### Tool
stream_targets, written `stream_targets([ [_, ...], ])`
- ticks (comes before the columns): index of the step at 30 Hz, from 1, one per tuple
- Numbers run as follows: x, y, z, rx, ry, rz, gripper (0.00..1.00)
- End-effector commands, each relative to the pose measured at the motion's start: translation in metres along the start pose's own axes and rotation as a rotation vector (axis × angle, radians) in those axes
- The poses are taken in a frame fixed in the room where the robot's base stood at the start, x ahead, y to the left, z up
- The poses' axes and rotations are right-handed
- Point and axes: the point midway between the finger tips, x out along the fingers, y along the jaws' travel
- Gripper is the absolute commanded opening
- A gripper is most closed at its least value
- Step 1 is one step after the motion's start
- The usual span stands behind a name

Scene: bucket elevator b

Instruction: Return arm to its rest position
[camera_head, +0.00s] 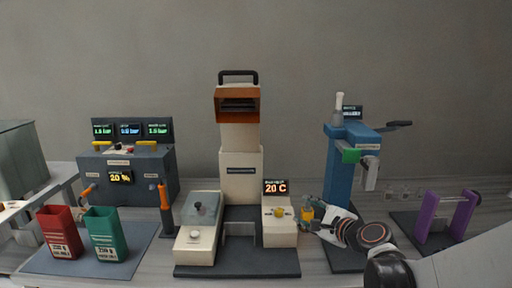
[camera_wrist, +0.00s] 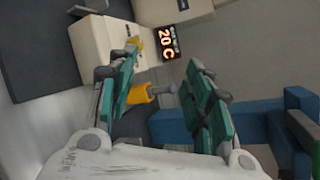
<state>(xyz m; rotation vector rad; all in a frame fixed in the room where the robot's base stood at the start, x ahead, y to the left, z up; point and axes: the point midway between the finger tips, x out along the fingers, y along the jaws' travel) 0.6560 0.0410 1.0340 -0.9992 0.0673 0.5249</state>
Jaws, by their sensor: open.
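My gripper (camera_head: 314,222) is at the right of the central cream machine, in front of the blue column, with my arm reaching in from the lower right. In the wrist view its two teal-padded fingers (camera_wrist: 165,88) are spread apart. A yellow-orange cylindrical piece (camera_wrist: 145,93) shows between them; it also shows by the fingertips in the head view (camera_head: 307,213). I cannot tell whether it touches a finger. The cream box (camera_head: 280,232) with a yellow knob (camera_head: 279,212) and a "20 C" display (camera_head: 276,188) is just left of my gripper.
The blue column device (camera_head: 340,170) stands close behind my gripper. A purple frame (camera_head: 430,218) stands to the right. A red bin (camera_head: 60,232) and a green bin (camera_head: 106,235) stand on a mat at left, before a grey control console (camera_head: 128,165).

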Motion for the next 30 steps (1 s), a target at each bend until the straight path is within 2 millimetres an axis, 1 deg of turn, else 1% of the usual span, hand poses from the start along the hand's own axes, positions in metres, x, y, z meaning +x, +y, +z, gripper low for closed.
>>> stream_targets([
  [1, -0.010, 0.003, 0.009, -0.083, 0.010, 0.029, 0.46],
  [6, -0.044, 0.018, 0.029, -0.389, 0.041, 0.141, 0.46],
  [13, -0.098, 0.044, 0.044, -0.796, 0.065, 0.305, 0.46],
  [20, -0.159, 0.073, 0.045, -1.192, 0.065, 0.487, 0.46],
  [27, -0.224, 0.101, 0.032, -1.572, 0.041, 0.693, 0.46],
  [30, -0.245, 0.108, 0.026, -1.689, 0.030, 0.765, 0.46],
])
